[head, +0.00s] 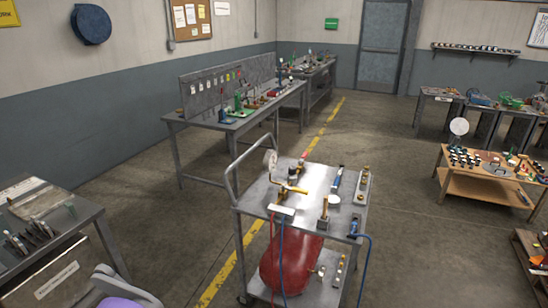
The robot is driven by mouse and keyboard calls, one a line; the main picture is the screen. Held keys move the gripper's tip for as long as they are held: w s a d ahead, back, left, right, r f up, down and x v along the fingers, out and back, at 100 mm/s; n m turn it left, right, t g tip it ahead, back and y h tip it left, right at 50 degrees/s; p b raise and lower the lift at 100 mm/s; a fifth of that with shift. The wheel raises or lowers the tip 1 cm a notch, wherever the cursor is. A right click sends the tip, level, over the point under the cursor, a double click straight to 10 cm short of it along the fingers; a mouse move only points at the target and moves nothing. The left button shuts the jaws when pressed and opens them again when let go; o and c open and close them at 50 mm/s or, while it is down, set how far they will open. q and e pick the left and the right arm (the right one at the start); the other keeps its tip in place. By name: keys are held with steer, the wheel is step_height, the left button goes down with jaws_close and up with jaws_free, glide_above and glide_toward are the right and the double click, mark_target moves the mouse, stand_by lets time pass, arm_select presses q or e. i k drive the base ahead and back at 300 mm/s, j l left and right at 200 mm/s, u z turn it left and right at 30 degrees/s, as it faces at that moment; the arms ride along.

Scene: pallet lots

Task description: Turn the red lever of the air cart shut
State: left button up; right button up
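The air cart (255,198) stands in front of me, a grey metal trolley with a push handle on its left side. A red tank (291,264) lies on its lower shelf. Brass pipework (291,187) rises from the cart top, with a round white gauge (271,161) at its upper left. A small red tip (304,155) shows at the top of the pipework; it may be the red lever, but it is too small to tell its position. A red hose and a blue hose (281,250) hang down the front. Neither of my grippers is in view.
A long workbench (205,118) with tools stands behind the cart to the left. A metal table (70,228) is at the near left. A wooden table (470,181) with small parts is at the right. The floor between cart and wooden table is clear.

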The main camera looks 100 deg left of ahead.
mark_target(305, 155)
steer(key=u, duration=3.2)
steer(key=i+u, duration=0.2)
steer(key=i, duration=0.3)
